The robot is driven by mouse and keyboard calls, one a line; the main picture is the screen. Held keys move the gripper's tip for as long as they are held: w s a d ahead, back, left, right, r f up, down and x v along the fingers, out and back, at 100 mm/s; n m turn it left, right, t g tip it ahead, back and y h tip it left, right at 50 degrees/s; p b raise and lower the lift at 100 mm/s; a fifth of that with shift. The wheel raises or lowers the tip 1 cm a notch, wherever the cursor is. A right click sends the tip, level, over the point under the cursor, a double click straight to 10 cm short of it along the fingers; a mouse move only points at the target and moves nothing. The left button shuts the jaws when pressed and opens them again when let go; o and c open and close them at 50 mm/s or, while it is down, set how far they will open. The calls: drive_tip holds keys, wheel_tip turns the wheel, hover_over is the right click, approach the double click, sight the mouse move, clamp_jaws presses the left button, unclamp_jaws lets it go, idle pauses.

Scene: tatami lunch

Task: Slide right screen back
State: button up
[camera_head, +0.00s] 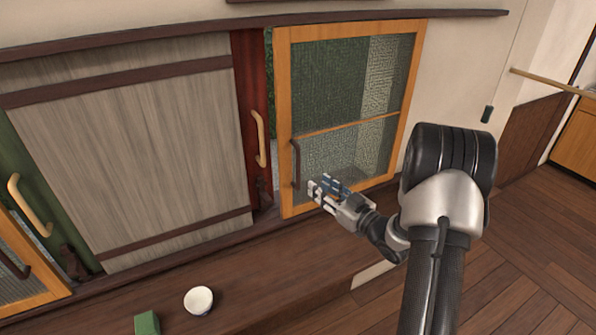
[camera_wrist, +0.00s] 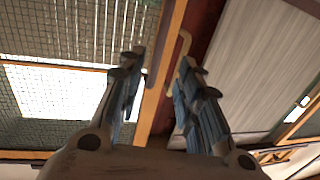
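The right screen (camera_head: 350,62) has an orange wooden frame with dark mesh panes and stands upright right of a dark red post. A dark vertical handle (camera_head: 295,163) is on its left stile. My gripper (camera_head: 317,190) is at the lower left of this screen, just right of and below the handle. In the wrist view the gripper (camera_wrist: 160,65) has its fingers apart, with the screen's orange stile (camera_wrist: 152,98) showing between them. I see nothing held. I cannot tell whether a finger touches the screen or its handle.
A dark red post (camera_head: 249,90) carries a tan handle (camera_head: 261,140). A grey wooden panel (camera_head: 140,140) fills the middle. Part of another orange-framed screen (camera_head: 35,298) is at the lower left. A white bowl (camera_head: 198,300) and green block (camera_head: 147,323) sit on the dark wooden ledge (camera_head: 265,275).

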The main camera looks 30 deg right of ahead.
drive_tip(key=b, duration=0.1)
hover_over(298, 186)
drive_tip(key=shift+w+d, duration=0.15)
drive_tip(key=shift+w, duration=0.2)
drive_tip(key=shift+c, duration=0.4)
clamp_jaws()
